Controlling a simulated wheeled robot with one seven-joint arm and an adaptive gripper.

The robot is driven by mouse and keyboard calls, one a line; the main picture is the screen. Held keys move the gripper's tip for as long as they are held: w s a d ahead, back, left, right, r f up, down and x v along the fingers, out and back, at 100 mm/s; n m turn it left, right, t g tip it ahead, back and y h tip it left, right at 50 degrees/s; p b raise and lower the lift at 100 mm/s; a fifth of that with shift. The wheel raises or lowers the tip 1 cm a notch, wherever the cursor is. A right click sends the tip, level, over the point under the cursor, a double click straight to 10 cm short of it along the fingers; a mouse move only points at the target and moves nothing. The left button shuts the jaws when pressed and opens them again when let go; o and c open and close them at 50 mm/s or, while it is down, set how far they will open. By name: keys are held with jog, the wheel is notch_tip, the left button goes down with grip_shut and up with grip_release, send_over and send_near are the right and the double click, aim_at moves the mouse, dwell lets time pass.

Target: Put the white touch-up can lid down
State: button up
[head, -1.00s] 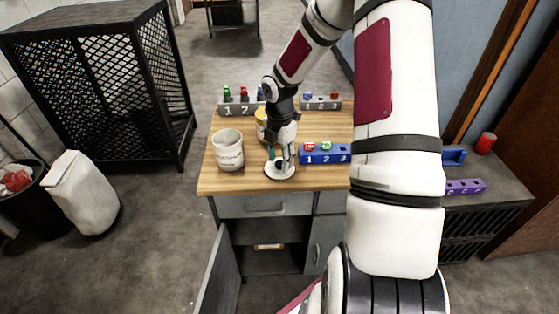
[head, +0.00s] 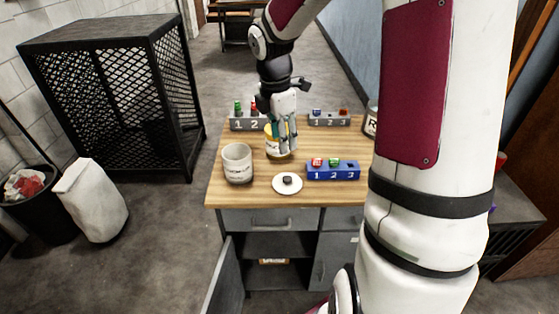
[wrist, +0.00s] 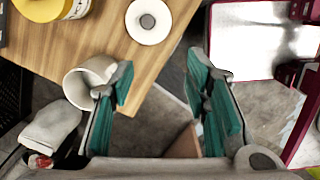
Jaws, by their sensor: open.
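The white touch-up can lid (head: 287,186) lies flat on the wooden tabletop near its front edge, its dark knob facing up. It also shows in the wrist view (wrist: 148,20). My gripper (head: 287,150) is open and empty, raised above the table behind the lid and apart from it. In the wrist view my gripper (wrist: 165,100) has its teal pads spread wide with nothing between them. A white can (head: 237,163) stands left of the lid. A yellow can (head: 272,141) stands behind, partly hidden by my gripper.
A blue numbered rack (head: 332,171) holding red and green pieces stands right of the lid. Grey numbered racks (head: 329,119) stand at the back of the table (head: 230,194). A cabinet door (head: 225,280) hangs open below. A black mesh cage (head: 110,95) stands left.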

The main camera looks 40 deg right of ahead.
jog(key=s+a+r+m+t, duration=0.2)
jog(key=s+a+r+m, duration=0.4)
jog(key=s, duration=0.4)
jog(key=s+a+r+m+t+y, duration=0.1)
jog(key=s+a+r+m+t, duration=0.1)
jog(key=s+a+r+m, duration=0.5)
jog(key=s+a+m, duration=0.2)
jog(key=s+m, duration=0.1)
jog(key=s, duration=0.1)
jog(key=shift+a+r+m+t, duration=0.2)
jog(key=shift+a+m+t, duration=0.05)
jog(key=shift+m+t, duration=0.15)
